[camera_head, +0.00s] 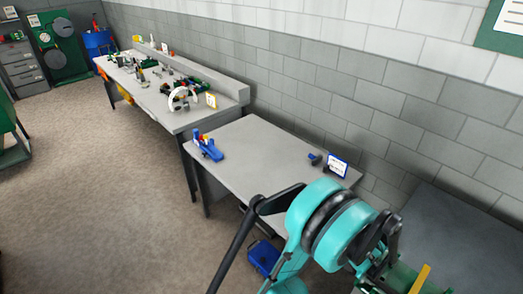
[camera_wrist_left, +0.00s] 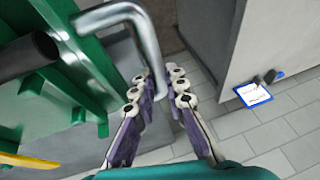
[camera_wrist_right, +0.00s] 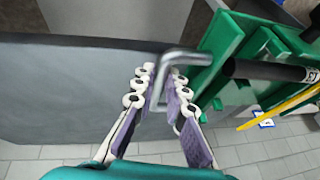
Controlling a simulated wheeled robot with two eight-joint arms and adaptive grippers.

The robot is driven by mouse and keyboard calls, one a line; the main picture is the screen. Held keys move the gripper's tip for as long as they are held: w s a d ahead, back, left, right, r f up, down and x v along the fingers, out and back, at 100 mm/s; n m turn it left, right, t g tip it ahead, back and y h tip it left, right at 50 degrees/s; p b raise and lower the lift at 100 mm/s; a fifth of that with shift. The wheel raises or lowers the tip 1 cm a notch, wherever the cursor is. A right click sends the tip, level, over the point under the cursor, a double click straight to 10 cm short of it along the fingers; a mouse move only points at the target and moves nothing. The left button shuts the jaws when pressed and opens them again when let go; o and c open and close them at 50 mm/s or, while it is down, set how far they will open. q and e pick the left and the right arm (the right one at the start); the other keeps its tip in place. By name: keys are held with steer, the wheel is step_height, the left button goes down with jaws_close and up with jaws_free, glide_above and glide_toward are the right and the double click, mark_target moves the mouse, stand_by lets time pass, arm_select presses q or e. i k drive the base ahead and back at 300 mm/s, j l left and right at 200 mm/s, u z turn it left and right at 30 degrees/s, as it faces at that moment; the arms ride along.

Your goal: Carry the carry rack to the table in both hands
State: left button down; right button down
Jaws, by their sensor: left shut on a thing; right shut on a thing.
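The carry rack is green with bent metal handles; part of it shows at the lower right of the head view (camera_head: 405,279), partly behind my teal arm. In the left wrist view, my left gripper (camera_wrist_left: 160,80) is shut on one metal handle (camera_wrist_left: 128,9) of the rack (camera_wrist_left: 88,60). In the right wrist view, my right gripper (camera_wrist_right: 163,75) is shut on the other handle (camera_wrist_right: 187,55), beside the green frame (camera_wrist_right: 228,45). A dark bar and a yellow strip show on the rack. The grippers are hidden in the head view. A light grey table (camera_head: 265,155) stands ahead.
A blue tool (camera_head: 208,148) and a blue-edged card (camera_head: 337,166) sit on the light table. A long bench (camera_head: 190,120) with several tools adjoins its far end. A dark grey surface (camera_head: 450,235) is at right. Open floor (camera_head: 100,200) lies left; a blue box (camera_head: 263,258) is low down.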

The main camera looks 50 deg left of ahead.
mark_target(289, 178)
steer(key=j, duration=3.3)
steer(key=i+j, duration=0.5)
